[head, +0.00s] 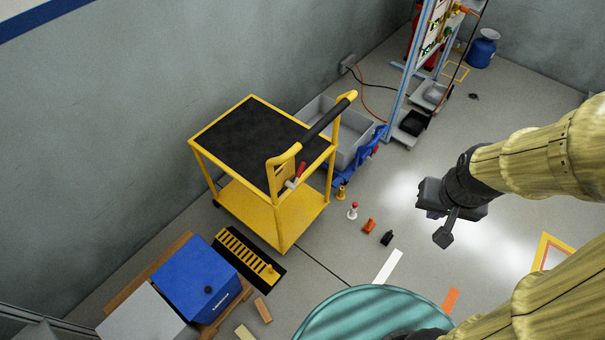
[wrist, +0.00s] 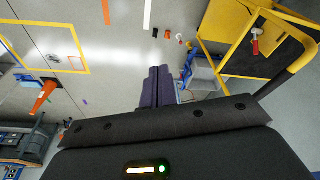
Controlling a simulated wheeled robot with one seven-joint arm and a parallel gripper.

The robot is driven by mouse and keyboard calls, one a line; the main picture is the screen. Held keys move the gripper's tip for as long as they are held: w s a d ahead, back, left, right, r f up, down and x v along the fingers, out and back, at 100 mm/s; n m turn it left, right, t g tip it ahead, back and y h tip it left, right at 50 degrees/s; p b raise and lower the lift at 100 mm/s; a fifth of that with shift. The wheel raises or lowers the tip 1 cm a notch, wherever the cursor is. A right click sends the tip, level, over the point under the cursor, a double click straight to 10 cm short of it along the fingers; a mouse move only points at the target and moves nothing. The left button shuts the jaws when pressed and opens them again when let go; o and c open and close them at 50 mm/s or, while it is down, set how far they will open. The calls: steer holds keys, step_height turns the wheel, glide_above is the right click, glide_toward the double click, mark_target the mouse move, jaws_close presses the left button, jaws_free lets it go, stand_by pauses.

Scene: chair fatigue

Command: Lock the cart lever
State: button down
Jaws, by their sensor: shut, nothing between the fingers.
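The yellow cart (head: 258,212) with a black top stands left of centre in the head view. Its lever (head: 296,177), with a red grip, sits on the handle side of the cart, under the black push bar. In the wrist view the cart (wrist: 212,32) is at the upper right, and the red-topped lever (wrist: 256,40) shows on it. My gripper (head: 443,237) is to the right of the cart, well apart from the lever. In the wrist view the two dark fingers of my gripper (wrist: 158,80) lie side by side, shut and empty.
A grey crate (head: 349,156) on a blue dolly stands behind the cart. Small objects, including an orange one (head: 369,226), lie on the floor between cart and gripper. A blue box (head: 200,283) stands front left. A blue-framed rack (head: 400,85) stands at the back. Floor below my gripper is mostly clear.

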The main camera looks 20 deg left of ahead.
steer(key=w+a+f+n+t+y+b, duration=0.1)
steer(key=w+a+f+n+t+b, duration=0.25)
steer(key=a+f+n+b, duration=0.3)
steer(key=w+a+f+n+t+y+b, duration=0.25)
steer(key=w+a+f+b, duration=0.3)
steer(key=f+b, duration=0.3)
steer(key=a+f+n+t+y+b, duration=0.1)
steer(key=a+f+n+y+b, duration=0.1)
steer(key=a+f+n+b, duration=0.2)
steer(key=a+f+n+t+y+b, duration=0.1)
steer(key=a+f+n+y+b, duration=0.2)
steer(key=a+n+b, duration=0.4)
steer(key=a+b, duration=0.3)
steer(key=a, duration=0.2)
steer(key=shift+s+a+f+t, duration=0.3)
steer(key=shift+f, duration=0.05)
steer(key=shift+w+r+y, duration=0.1)
steer(key=shift+y, duration=0.15)
steer(key=shift+w+a+p, duration=0.1)
steer(key=shift+a+p, duration=0.05)
steer(key=shift+p, duration=0.3)
steer(key=p+x, duration=0.2)
steer(key=p, duration=0.3)
